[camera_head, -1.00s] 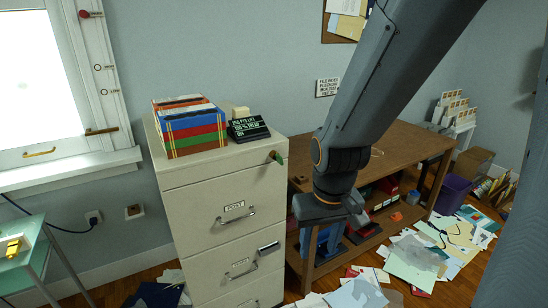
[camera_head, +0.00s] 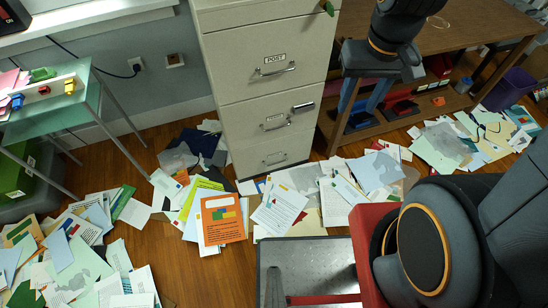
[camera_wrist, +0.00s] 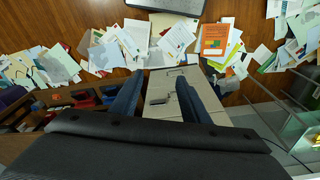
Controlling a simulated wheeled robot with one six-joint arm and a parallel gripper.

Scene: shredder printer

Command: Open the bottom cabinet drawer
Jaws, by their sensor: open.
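The beige filing cabinet (camera_head: 222,70) stands against the wall in the head view. Its bottom drawer (camera_head: 292,149) is closed, with a small metal handle (camera_head: 274,158) low above the floor. The drawers above it are also closed. My gripper (camera_head: 357,108) points down to the right of the cabinet, its two blue fingers apart and empty. In the wrist view my gripper (camera_wrist: 158,80) has its fingers spread, and the cabinet front (camera_wrist: 158,87) shows between and beyond them. I see no contact with the handle.
Loose papers and an orange sheet (camera_head: 222,222) cover the floor before the cabinet. A wooden table (camera_head: 440,48) stands to the right, with red trays on its lower shelf. A glass side table (camera_head: 50,112) stands at the left. Some bare wood floor shows between the papers.

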